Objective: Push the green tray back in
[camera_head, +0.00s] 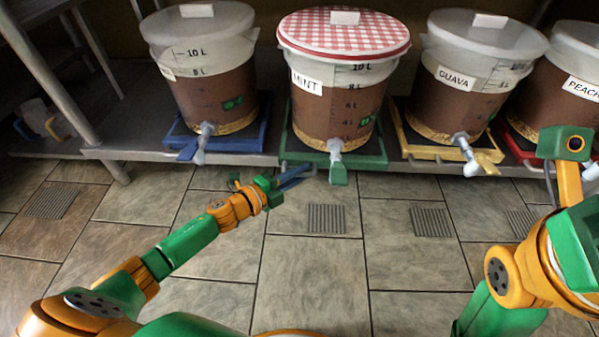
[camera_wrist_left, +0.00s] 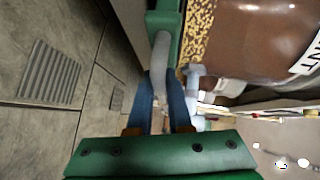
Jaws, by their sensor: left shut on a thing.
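The green tray (camera_head: 372,160) is under the bucket marked MINT (camera_head: 325,105), which has a red checked lid; its front edge reaches the shelf's front edge. My left gripper (camera_head: 298,176) is at the tray's front left. In the left wrist view its blue fingers (camera_wrist_left: 162,92) are shut around the grey bar. My right arm shows at the right, but I cannot see its fingers.
The MINT bucket's tap (camera_head: 335,150) hangs just right of my left gripper. A blue tray (camera_head: 240,143) stands left and a yellow tray (camera_head: 411,149) right, each under a bucket. The tiled floor (camera_head: 310,270) in front is clear.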

